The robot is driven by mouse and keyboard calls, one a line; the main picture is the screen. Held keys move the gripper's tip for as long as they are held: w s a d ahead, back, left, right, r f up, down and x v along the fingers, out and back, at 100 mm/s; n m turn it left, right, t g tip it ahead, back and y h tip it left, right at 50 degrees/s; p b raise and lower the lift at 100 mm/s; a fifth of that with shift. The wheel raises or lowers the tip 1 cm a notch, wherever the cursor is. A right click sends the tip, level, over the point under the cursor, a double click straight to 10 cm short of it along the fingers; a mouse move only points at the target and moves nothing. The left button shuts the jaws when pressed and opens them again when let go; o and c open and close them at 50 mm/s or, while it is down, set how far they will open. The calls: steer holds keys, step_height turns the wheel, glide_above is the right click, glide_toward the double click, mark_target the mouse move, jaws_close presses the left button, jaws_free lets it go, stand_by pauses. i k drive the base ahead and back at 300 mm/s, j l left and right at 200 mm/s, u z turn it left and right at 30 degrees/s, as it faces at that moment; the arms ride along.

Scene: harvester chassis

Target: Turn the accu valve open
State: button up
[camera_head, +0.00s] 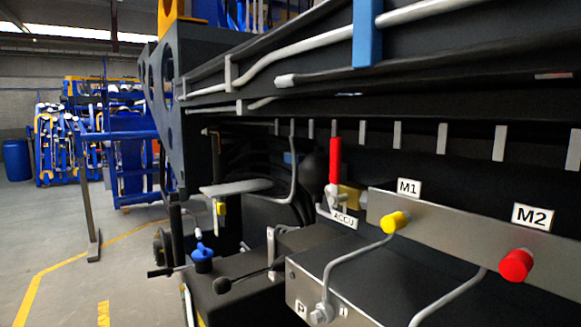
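The accu valve shows right of centre in the head view. Its red lever handle (335,161) stands upright, above a small grey valve body (334,196). A white label reading ACCU (344,219) sits just below it. A yellow part shows close behind the valve on its right. My gripper is not in view, and nothing touches the lever.
A metal panel (460,238) on the right carries a yellow cap (395,222) by the M1 label and a red cap (516,265) by M2. Bent pipes and a blue-topped fitting (202,254) stand lower down. Chassis beams overhang the valve. Open floor (90,270) lies left.

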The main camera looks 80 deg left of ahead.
mark_target(336, 143)
steer(key=u, duration=1.6)
steer(key=i+l, duration=0.05)
steer(key=l, duration=0.05)
